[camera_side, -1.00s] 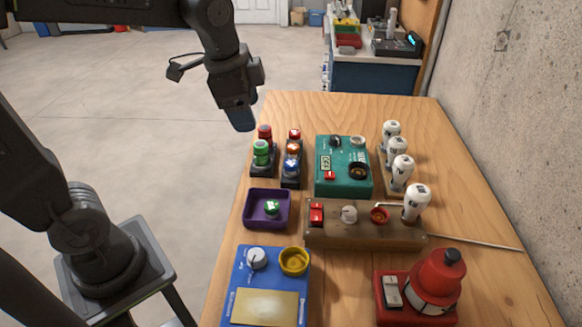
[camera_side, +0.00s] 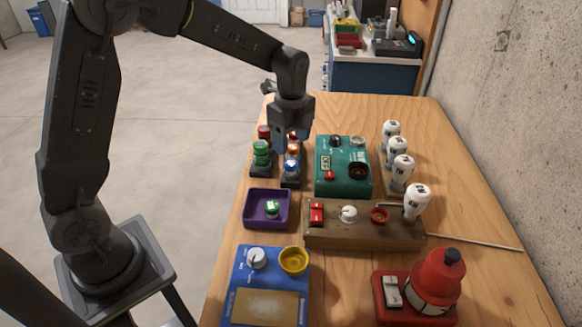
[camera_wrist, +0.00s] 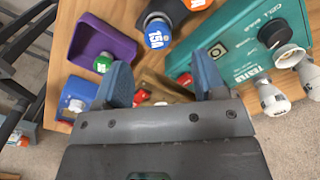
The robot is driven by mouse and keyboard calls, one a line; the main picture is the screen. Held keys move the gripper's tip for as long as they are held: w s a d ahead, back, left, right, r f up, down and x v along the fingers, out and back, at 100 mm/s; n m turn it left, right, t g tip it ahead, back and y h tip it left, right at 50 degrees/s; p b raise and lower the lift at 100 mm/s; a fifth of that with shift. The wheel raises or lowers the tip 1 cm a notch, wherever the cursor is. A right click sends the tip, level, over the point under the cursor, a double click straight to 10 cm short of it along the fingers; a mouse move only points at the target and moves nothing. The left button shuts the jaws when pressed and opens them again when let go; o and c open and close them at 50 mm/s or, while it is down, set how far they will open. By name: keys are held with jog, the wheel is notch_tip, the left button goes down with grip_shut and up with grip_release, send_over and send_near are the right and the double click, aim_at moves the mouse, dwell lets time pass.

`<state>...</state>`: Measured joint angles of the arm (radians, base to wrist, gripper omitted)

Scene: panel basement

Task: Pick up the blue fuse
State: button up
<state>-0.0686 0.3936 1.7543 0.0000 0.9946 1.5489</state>
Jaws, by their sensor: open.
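The blue fuse (camera_side: 291,166) stands in the front of a dark holder, with an orange fuse (camera_side: 292,150) behind it. In the wrist view the blue fuse (camera_wrist: 158,34) shows its round, labelled top, ahead of and a little left of the middle between my fingers. My gripper (camera_side: 287,140) hangs pointing down above the back part of this holder, partly hiding the fuses there. In the wrist view my gripper (camera_wrist: 161,75) is open, with two blue fingers spread and nothing between the tips. I cannot tell the exact height gap to the fuse.
A green fuse (camera_side: 261,152) stands close left of the blue one. A purple tray (camera_side: 250,208) with a green fuse is in front. A teal box (camera_side: 343,182) is close on the right. A brown panel (camera_side: 325,237) lies nearer the camera.

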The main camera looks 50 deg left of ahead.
aim_at(291, 163)
jog(key=shift+s+d+f, duration=0.1)
jog(key=shift+f, duration=1.55)
jog(key=shift+s+f, duration=0.1)
jog(key=shift+f, duration=1.55)
jog(key=c, duration=1)
